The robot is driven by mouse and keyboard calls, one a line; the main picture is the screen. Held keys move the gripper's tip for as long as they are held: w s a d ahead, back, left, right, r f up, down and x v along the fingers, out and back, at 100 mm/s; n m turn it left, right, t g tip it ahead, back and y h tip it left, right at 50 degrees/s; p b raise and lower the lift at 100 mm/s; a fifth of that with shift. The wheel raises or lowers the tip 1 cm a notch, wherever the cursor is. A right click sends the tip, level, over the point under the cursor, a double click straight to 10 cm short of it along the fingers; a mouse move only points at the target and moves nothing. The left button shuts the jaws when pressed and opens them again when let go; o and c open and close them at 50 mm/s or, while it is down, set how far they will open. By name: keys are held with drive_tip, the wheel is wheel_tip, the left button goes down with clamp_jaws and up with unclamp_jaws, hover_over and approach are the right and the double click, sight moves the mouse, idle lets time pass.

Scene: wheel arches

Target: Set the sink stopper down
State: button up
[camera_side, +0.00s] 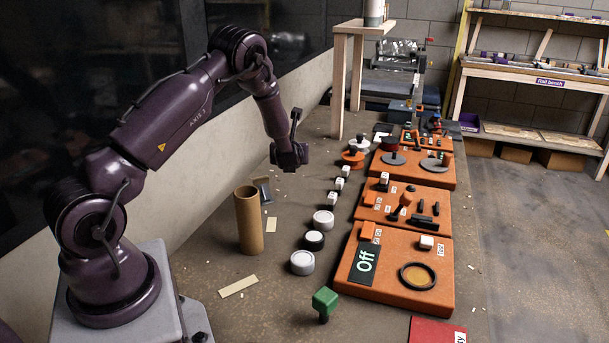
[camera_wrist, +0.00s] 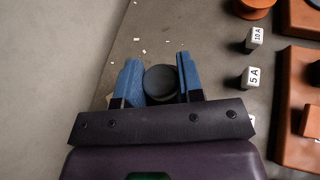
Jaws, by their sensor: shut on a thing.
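My gripper (camera_wrist: 156,72) has two blue fingers shut on a dark round piece, the sink stopper (camera_wrist: 160,83), seen from above in the wrist view. Its underside is hidden, and the gap between it and the bench cannot be judged there. In the side view my gripper (camera_side: 290,160) hangs above the grey bench (camera_side: 210,270), left of the row of white blocks. The stopper cannot be made out in that view.
White lettered blocks (camera_side: 339,183) and round pucks (camera_side: 302,262) stand in a row right of my gripper. Orange boards (camera_side: 400,280) lie beyond them. A brown tube (camera_side: 249,220) stands nearer the camera. Bench around the held stopper looks mostly clear, with small scraps.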

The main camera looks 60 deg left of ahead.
drive_tip(key=w+a+f, duration=0.1)
drive_tip(key=w+f, duration=0.1)
drive_tip(key=w+a+f, duration=0.4)
drive_tip(key=shift+f, duration=0.3)
drive_tip(key=shift+w+a+f, duration=0.4)
drive_tip(key=shift+f, duration=1.7)
drive_tip(key=o, duration=0.9)
drive_tip(key=shift+f, duration=0.1)
